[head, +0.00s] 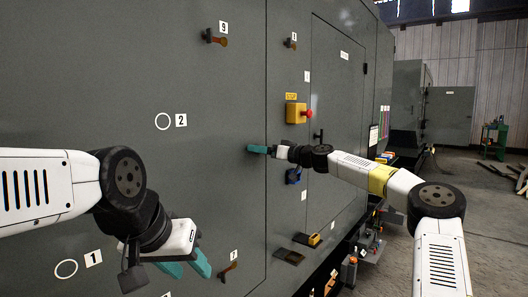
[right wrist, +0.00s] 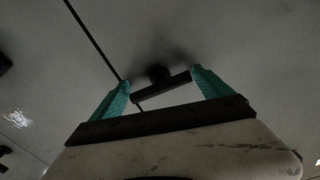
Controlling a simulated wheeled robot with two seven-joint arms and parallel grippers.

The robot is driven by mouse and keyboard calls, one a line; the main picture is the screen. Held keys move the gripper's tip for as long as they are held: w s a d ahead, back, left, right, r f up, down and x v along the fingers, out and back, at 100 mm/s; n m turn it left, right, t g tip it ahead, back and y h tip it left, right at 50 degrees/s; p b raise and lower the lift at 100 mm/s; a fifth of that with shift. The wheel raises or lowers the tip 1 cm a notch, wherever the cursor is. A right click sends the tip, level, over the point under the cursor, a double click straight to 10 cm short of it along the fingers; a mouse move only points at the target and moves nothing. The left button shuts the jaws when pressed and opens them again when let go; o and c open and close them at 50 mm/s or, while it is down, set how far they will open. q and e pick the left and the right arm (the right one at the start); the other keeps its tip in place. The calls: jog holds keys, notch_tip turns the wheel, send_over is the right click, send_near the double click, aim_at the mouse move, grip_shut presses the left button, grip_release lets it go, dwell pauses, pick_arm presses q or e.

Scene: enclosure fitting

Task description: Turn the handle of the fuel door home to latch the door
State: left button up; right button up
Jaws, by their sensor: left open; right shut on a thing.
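My right gripper (head: 252,149) reaches the grey enclosure wall beside a vertical panel seam. In the right wrist view its teal fingers (right wrist: 160,80) are at the two ends of a dark bar handle (right wrist: 163,87), shut on it. The bar sits on a round dark post at the panel and lies tilted in that view. In the head view the gripper hides this handle. No label marks the fuel door, so I cannot tell its outline for certain. My left gripper (head: 188,265) is open and empty at the lower left, in front of the panel.
Latches with orange-brown grips sit by label 9 (head: 216,38), at the upper right (head: 290,43) and at the lower edge (head: 228,271).

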jog(key=shift+m, duration=0.3)
jog(key=m, duration=0.3)
jog(key=shift+m, duration=0.4)
jog(key=m, duration=0.9)
jog(key=shift+m, duration=2.3)
jog(key=o, duration=1.1)
jog(key=shift+v, duration=3.9)
